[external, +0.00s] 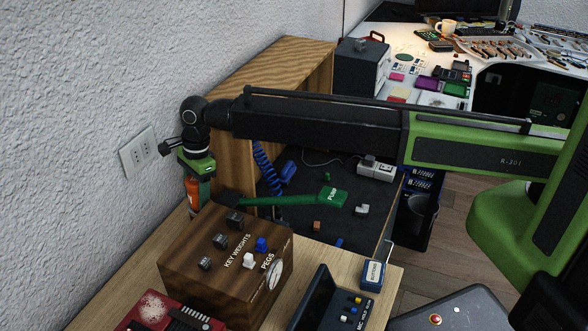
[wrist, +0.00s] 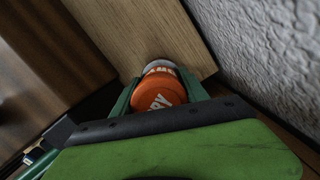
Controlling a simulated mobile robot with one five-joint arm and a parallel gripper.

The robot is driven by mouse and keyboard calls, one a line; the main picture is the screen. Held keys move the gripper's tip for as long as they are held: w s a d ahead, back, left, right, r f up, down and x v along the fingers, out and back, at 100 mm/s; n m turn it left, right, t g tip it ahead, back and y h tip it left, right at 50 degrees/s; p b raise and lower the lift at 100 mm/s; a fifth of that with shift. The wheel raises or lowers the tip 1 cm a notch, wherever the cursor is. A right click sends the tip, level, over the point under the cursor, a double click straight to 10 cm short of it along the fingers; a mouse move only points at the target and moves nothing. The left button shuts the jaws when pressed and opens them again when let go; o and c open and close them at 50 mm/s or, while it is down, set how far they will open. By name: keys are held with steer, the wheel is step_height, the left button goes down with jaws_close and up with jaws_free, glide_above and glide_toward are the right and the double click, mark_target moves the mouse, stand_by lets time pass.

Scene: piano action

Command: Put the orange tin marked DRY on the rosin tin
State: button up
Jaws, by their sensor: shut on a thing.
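The orange tin (wrist: 160,95) sits between the green fingers of my gripper (wrist: 157,88) in the wrist view, its lid lettering partly showing. In the external view the orange tin (external: 197,193) is below my gripper (external: 198,170), behind the dark wooden box. My gripper is shut on it. A pale grey rounded rim (wrist: 158,63) shows just beyond the tin. I cannot tell whether this is the rosin tin or part of the orange tin, nor whether the tin touches what is under it. No rosin tin can be made out clearly.
The wooden box (external: 225,255) marked KEY WEIGHTS and PEGS stands close in front of my gripper. Bare wooden bench (wrist: 140,25) lies beyond the tin.

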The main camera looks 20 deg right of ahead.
steer(key=shift+f, duration=0.2)
steer(key=o, duration=1.5)
steer(key=shift+r, duration=0.1)
steer(key=r+p, duration=0.4)
steer(key=d+r+p, duration=0.1)
steer(key=r+p, duration=0.7)
steer(key=shift+w+d+r, duration=0.2)
steer(key=shift+w+d, duration=0.1)
steer(key=shift+f, duration=0.1)
